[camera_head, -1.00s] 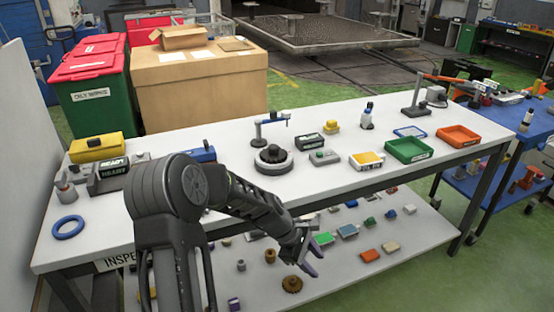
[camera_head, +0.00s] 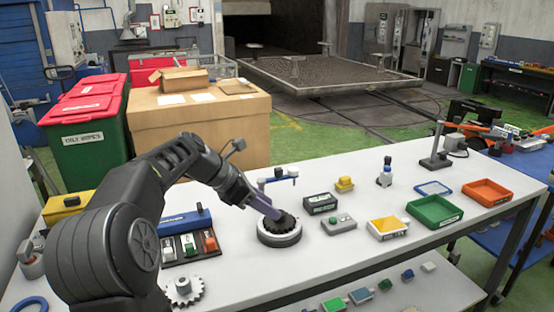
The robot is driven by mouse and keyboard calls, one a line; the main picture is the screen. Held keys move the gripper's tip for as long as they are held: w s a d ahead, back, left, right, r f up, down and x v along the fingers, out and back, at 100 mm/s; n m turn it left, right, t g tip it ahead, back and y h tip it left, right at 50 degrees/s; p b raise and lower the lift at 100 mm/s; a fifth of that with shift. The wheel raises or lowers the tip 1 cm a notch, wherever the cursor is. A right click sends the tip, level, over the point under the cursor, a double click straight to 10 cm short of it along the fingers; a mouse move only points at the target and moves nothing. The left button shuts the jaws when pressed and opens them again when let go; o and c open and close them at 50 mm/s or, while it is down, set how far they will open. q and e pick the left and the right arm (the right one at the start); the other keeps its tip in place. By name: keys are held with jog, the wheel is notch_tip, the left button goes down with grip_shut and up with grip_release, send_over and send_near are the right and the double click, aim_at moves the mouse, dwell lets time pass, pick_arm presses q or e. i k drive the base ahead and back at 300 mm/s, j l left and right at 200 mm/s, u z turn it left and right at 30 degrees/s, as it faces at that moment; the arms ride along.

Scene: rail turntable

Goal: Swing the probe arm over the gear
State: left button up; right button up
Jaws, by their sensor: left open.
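The dark gear (camera_head: 288,221) sits on a round pale-rimmed base (camera_head: 279,239) in the middle of the bench. The probe arm (camera_head: 280,178) is a blue bar on a post behind the base. It points to the right, and its small probe head shows at its right end, beyond the gear in the picture. My left gripper (camera_head: 268,209) is open and empty, with its purple-grey fingers slanting down to the gear's left edge. It covers part of the gear and the lower post. I cannot tell whether it touches them. My right gripper is not in view.
A black block (camera_head: 320,204), a grey button box (camera_head: 338,223) and a yellow-topped box (camera_head: 387,228) stand right of the base. Green (camera_head: 435,225) and orange (camera_head: 488,202) trays lie farther right. A grey gear (camera_head: 185,291) and a blue-handled rack (camera_head: 185,220) are at left.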

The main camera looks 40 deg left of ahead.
aim_at(293, 171)
jog(key=i+j, duration=0.3)
jog(key=j, duration=0.15)
jog(key=i+j, duration=0.35)
jog(key=j, duration=0.15)
